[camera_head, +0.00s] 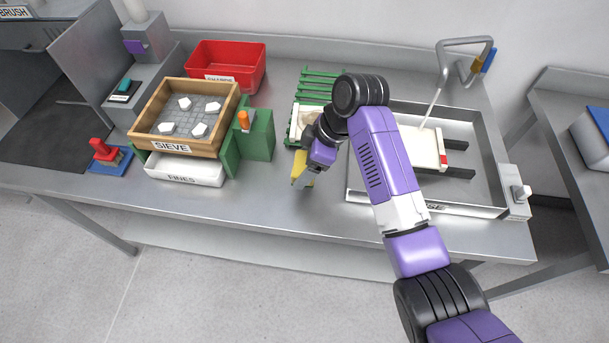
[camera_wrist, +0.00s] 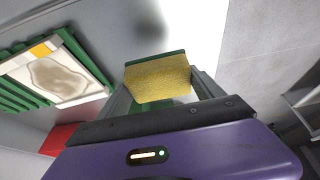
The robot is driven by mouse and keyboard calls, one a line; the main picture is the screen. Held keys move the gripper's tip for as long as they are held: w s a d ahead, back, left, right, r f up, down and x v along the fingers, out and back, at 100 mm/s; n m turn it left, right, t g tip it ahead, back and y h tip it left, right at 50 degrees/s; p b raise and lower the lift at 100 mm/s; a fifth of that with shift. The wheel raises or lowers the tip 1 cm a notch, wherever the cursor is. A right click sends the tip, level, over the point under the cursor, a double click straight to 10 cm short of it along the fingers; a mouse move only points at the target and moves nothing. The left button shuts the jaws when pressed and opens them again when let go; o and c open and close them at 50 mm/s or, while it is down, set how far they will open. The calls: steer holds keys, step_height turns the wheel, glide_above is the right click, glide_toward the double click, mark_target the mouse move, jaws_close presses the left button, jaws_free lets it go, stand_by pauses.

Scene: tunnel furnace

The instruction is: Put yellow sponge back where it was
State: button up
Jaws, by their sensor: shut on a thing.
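The yellow sponge (camera_wrist: 158,84) with a green backing is between the two fingers of my gripper (camera_wrist: 160,92) in the wrist view. My gripper (camera_head: 303,178) is shut on it. In the head view the sponge (camera_head: 302,171) shows as a small yellow patch at the front part of the table, partly hidden by the wrist. I cannot tell whether it touches the table.
A green slatted rack (camera_head: 318,86) holding a stained white board (camera_wrist: 57,78) is behind my gripper. A steel tray (camera_head: 357,193) with a white board (camera_head: 420,148) is right. A sieve (camera_head: 172,145) and red bin (camera_head: 248,82) are left. Bare tabletop lies in front.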

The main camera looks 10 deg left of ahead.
steer(key=shift+f, duration=3.1)
steer(key=shift+f, duration=0.1)
steer(key=o, duration=1.2)
steer(key=v, duration=1.2)
steer(key=shift+b, duration=0.4)
